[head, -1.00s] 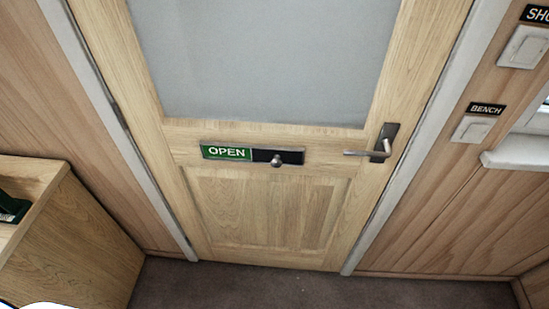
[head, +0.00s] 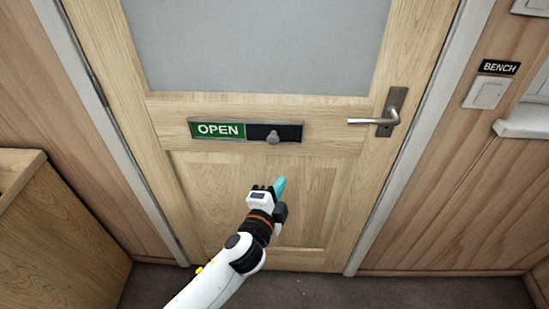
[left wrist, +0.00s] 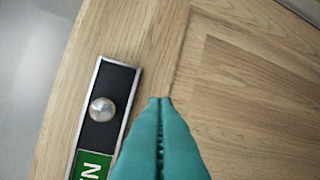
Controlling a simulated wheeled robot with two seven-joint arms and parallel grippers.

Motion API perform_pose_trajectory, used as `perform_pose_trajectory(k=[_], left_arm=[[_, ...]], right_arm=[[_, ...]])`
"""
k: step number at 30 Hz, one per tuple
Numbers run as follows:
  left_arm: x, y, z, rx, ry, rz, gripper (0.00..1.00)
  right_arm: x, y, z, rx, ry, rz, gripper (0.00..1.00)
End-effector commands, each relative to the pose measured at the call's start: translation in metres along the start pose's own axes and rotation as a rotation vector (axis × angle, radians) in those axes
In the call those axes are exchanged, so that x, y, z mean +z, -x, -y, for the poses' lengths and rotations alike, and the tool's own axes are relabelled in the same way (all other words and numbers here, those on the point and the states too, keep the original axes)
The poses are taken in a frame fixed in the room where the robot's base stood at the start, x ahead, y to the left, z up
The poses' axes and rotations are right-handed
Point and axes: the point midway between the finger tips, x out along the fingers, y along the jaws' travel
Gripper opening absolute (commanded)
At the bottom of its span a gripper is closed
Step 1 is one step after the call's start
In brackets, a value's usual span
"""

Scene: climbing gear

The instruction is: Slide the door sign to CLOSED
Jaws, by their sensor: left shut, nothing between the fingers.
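The door sign (head: 246,131) is fixed across the wooden door below the glass pane. Its green left half reads OPEN and its right half is a black panel. A round metal knob (head: 272,137) stands at about the middle of the black panel. The knob also shows in the left wrist view (left wrist: 102,109), with part of the green plate below it. My left gripper (head: 279,184) is shut and empty, with teal fingers. It is in front of the door, below the knob in the head view. In the left wrist view the fingertips (left wrist: 160,101) are beside the sign, apart from the knob. My right gripper is not in view.
A metal door handle (head: 380,118) sticks out to the right of the sign. A BENCH label and switch (head: 487,93) are on the right wall. A wooden cabinet (head: 70,230) stands at the left. The door's lower panel is clear around my arm.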

Motion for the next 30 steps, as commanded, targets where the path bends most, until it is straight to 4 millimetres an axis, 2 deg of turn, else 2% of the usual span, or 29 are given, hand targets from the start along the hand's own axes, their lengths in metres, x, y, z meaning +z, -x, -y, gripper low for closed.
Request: perform_pose_trajectory(k=[1,3,6,9,19,23,30], left_arm=[[0.012,0.003,-0.016,0.053,-0.03,0.027,0.0],[0.024,0.007,-0.035,0.104,-0.063,0.049,0.0],[0.034,0.013,-0.052,0.146,-0.088,0.067,0.0],[0.038,0.014,-0.057,0.158,-0.095,0.072,0.0],[0.038,0.012,-0.058,0.157,-0.094,0.071,0.0],[0.039,-0.001,-0.06,0.157,-0.094,0.07,0.0],[0.043,-0.048,-0.068,0.157,-0.094,0.07,0.0]], right_arm=[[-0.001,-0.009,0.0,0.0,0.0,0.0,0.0],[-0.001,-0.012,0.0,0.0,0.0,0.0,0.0],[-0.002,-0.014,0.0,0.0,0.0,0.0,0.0],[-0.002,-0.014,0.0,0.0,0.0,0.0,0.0],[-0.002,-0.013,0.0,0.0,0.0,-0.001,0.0],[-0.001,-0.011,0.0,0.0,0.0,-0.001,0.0],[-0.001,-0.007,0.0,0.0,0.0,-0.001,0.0]])
